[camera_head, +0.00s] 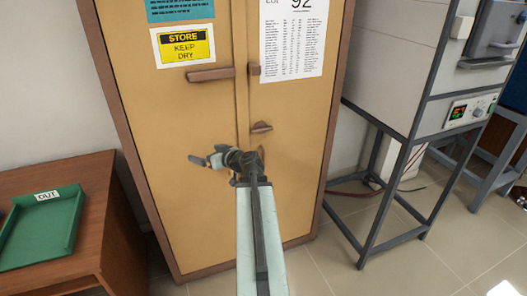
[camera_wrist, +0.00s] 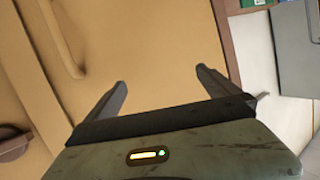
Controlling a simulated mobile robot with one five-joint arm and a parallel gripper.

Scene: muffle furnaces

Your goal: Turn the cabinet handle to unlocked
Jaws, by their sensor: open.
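The tan two-door cabinet (camera_head: 290,190) stands ahead of me. A small brown turn handle (camera_head: 261,127) with a round base sits on its right door beside the seam, its lever roughly level. The brown round part at the left edge of the wrist view (camera_wrist: 14,145) looks like the same handle. My gripper (camera_head: 205,157) is in front of the left door, below and left of the turn handle, apart from it. In the wrist view its two fingers (camera_wrist: 162,82) are spread with nothing between them. My wrist hides part of the door near the seam.
A brown bar (camera_head: 210,75) crosses the left door higher up, with a small brown piece on the right door beside it. A wooden table with a green tray (camera_head: 40,235) stands left. A furnace on a metal stand (camera_head: 400,60) stands right.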

